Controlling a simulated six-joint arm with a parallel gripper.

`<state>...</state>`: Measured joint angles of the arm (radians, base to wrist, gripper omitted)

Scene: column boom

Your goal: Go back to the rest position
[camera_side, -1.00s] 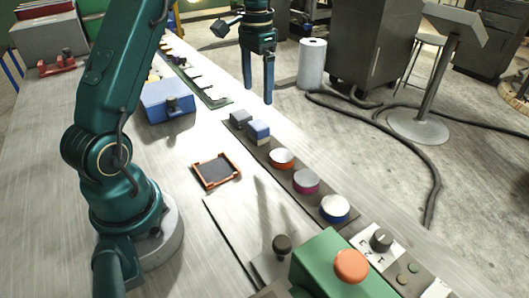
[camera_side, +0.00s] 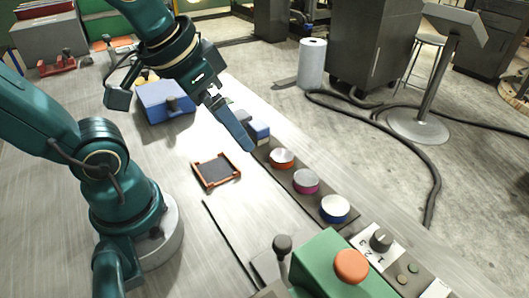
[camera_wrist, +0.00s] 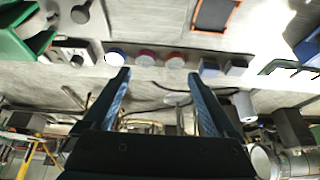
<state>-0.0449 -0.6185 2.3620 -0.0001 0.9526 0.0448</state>
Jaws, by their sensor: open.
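My gripper (camera_side: 232,124) is in the air above the table, tilted down to the right in the side view. In the wrist view my gripper (camera_wrist: 160,80) shows two blue fingers spread apart with nothing between them. In the side view its fingers partly cover the grey and blue blocks on the dark strip. My arm is folded back over the left part of the table, and the wrist is near the blue box (camera_side: 166,101).
An orange-rimmed tray (camera_side: 216,170) lies on the table. Orange (camera_side: 282,158), magenta (camera_side: 306,181) and blue (camera_side: 335,208) round pieces stand on the dark strip. A green box with an orange button (camera_side: 351,266) is at the front. The tabletop around the tray is clear.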

